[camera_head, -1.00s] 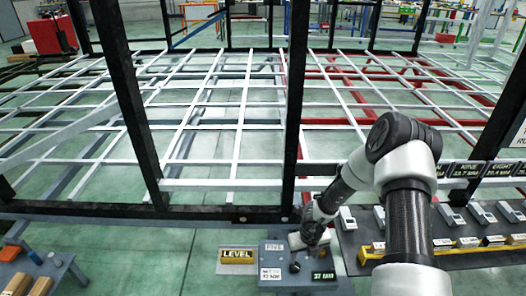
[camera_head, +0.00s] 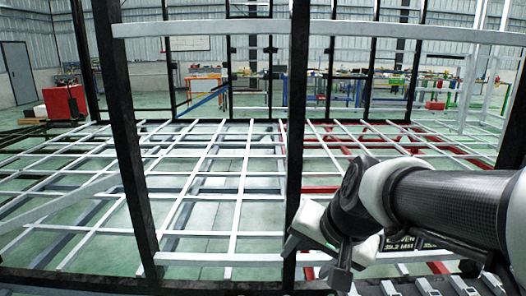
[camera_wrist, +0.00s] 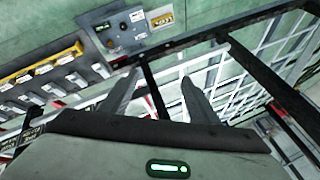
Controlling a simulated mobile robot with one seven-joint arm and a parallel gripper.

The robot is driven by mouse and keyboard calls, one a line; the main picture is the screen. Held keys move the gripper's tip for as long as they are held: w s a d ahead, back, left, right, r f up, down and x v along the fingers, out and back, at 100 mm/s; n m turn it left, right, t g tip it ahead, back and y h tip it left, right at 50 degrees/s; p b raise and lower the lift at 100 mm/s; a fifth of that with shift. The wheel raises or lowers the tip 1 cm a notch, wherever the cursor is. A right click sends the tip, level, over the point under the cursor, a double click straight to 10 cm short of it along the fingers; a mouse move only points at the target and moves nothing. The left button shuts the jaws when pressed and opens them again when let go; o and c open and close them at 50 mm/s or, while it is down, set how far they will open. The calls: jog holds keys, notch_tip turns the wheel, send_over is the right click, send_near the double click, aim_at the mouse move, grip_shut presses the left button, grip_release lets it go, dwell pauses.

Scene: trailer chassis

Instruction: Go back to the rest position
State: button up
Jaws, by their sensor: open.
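My gripper (camera_head: 318,262) is in the lower right of the head view, held up in front of the black upright post and the trailer frame. Its fingers are apart with nothing between them. In the wrist view the two fingers of my gripper (camera_wrist: 160,76) reach up from the dark hand, spread and empty. The grey station panel (camera_wrist: 118,32) lies beyond the fingertips, apart from them, with the yellow LEVEL sign (camera_wrist: 162,19) beside it. My arm spans the right side of the head view.
The black upright post (camera_head: 299,120) stands close by my gripper. The white lattice of the chassis (camera_head: 240,190) fills the middle. A grey board with several small devices (camera_wrist: 50,85) lies left in the wrist view. A red cabinet (camera_head: 65,104) stands far left.

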jog(key=s+d+r+n+h, duration=0.2)
jog(key=s+d+n, duration=0.3)
jog(key=s, duration=0.6)
notch_tip(320, 180, up, 22)
jog(key=p, duration=2.2)
jog(key=shift+d, duration=0.25)
jog(key=shift+r, duration=0.1)
